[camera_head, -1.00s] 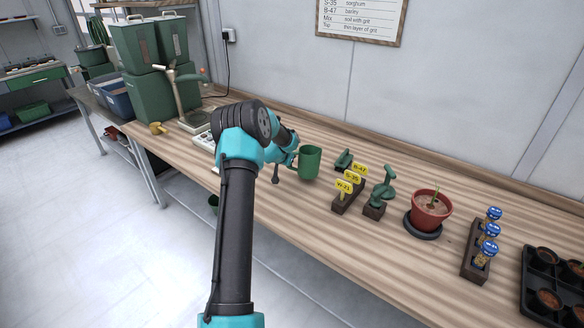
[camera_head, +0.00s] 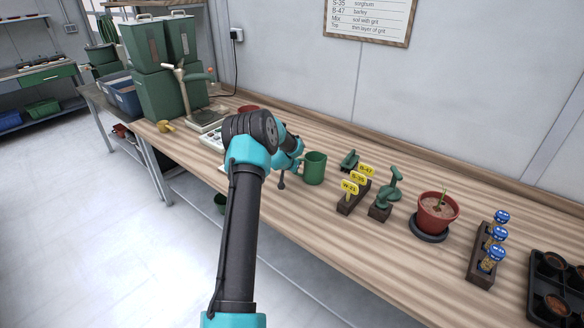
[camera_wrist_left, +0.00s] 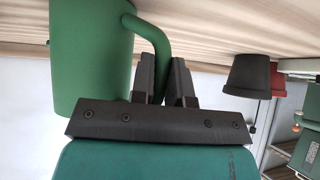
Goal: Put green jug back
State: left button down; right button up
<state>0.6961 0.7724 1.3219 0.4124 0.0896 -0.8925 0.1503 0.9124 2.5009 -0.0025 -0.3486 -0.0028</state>
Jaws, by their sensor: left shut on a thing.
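The green jug (camera_head: 314,170) is upright at the middle of the bench, left of the yellow-labelled block. My left gripper (camera_head: 299,163) is shut on its handle, at the jug's left side. In the left wrist view the jug's green wall (camera_wrist_left: 88,55) fills the upper left, and the dark fingers (camera_wrist_left: 165,82) close around the curved handle (camera_wrist_left: 152,38). I cannot tell whether the jug's base touches the bench. My right gripper is not in view.
A dark block with yellow labels (camera_head: 350,188), a green tool in a small stand (camera_head: 382,206) and a red plant pot (camera_head: 438,212) stand right of the jug. A scale-like stand (camera_head: 205,120) is at the back left. Bare wood lies in front of the jug.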

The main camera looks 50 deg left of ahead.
pick_arm(q)
jog(key=c, duration=1.1)
grip_release()
jog(key=shift+f, duration=0.1)
jog(key=shift+s+r, duration=0.15)
jog(key=shift+r, duration=0.2)
jog(key=v, duration=1.1)
jog(key=shift+s, duration=0.25)
jog(key=shift+d+r, duration=0.1)
jog(key=shift+r, duration=0.05)
